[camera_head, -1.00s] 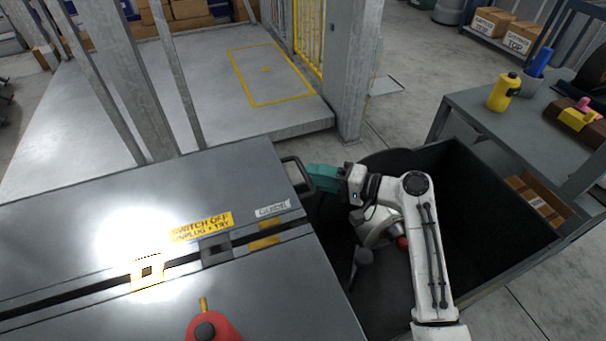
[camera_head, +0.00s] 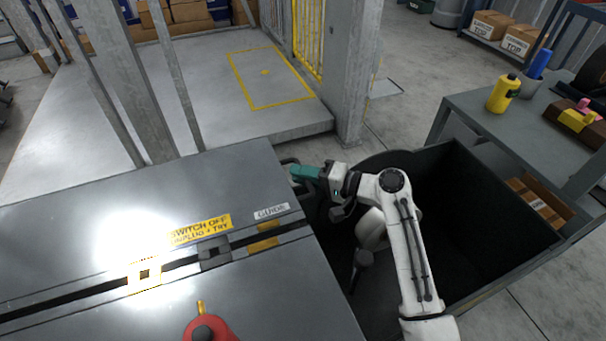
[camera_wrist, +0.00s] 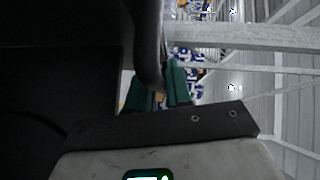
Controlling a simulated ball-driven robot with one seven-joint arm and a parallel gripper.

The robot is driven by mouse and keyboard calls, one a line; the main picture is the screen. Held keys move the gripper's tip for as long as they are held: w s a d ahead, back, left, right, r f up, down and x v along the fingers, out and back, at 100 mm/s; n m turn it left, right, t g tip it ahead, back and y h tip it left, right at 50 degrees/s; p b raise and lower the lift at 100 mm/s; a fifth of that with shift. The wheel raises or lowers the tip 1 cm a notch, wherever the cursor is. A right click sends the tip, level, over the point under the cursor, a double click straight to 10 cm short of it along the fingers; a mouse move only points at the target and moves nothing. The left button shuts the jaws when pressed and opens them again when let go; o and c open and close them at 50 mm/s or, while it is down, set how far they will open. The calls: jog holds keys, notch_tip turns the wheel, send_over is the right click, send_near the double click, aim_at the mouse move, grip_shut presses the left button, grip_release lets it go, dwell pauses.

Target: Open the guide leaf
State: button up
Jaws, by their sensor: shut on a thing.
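The guide leaf (camera_head: 235,180) is the broad grey metal panel at the left in the head view, with a white GUIDE label (camera_head: 271,211) near its right end. A dark loop handle (camera_head: 289,161) stands at its right edge, partly hidden by my gripper. My gripper (camera_head: 297,172), with teal fingers, is shut on the handle. In the wrist view, the teal fingers (camera_wrist: 160,88) sit on either side of the dark handle bar (camera_wrist: 150,45). The exact contact is dark and partly hidden.
A slot with a yellow-framed latch (camera_head: 144,274) runs along the panel's front. A red knob (camera_head: 208,332) is at the bottom. A dark open bin (camera_head: 490,270) lies right, beside a grey bench (camera_head: 465,105). A grey post (camera_head: 350,75) stands behind.

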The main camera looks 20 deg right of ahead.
grip_shut()
jog(key=shift+r, duration=0.1)
